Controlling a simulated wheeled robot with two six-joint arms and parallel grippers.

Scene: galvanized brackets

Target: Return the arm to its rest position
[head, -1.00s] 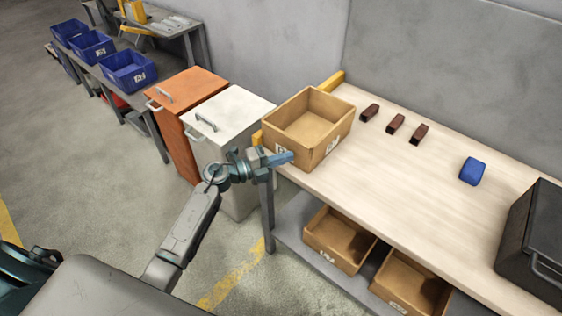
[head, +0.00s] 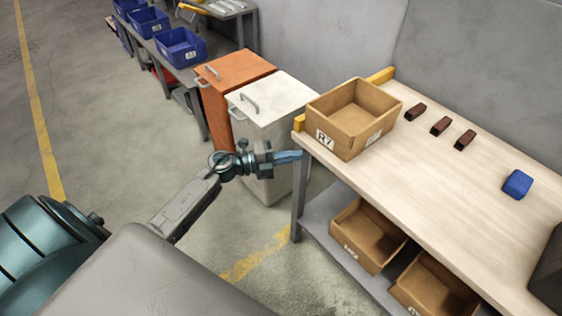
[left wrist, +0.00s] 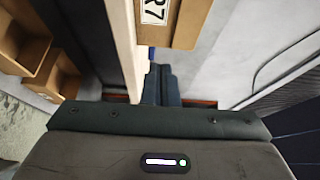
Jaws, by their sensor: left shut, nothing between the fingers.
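My left gripper (head: 288,157) is shut and empty in the head view. It is in front of the table's left edge, a little below and left of the cardboard box, and apart from it. In the left wrist view its closed fingers (left wrist: 162,84) point away, with the box labelled R7 (left wrist: 154,25) beyond them. My left arm (head: 190,205) reaches forward from the lower left. My right gripper is not in view.
An open cardboard box (head: 345,132) stands on the wooden table's (head: 420,165) left end. Several dark brown blocks (head: 440,126) and a blue item (head: 517,184) lie on it. White (head: 275,105) and orange (head: 232,68) cabinets stand beside it. Boxes (head: 368,236) sit on the shelf below.

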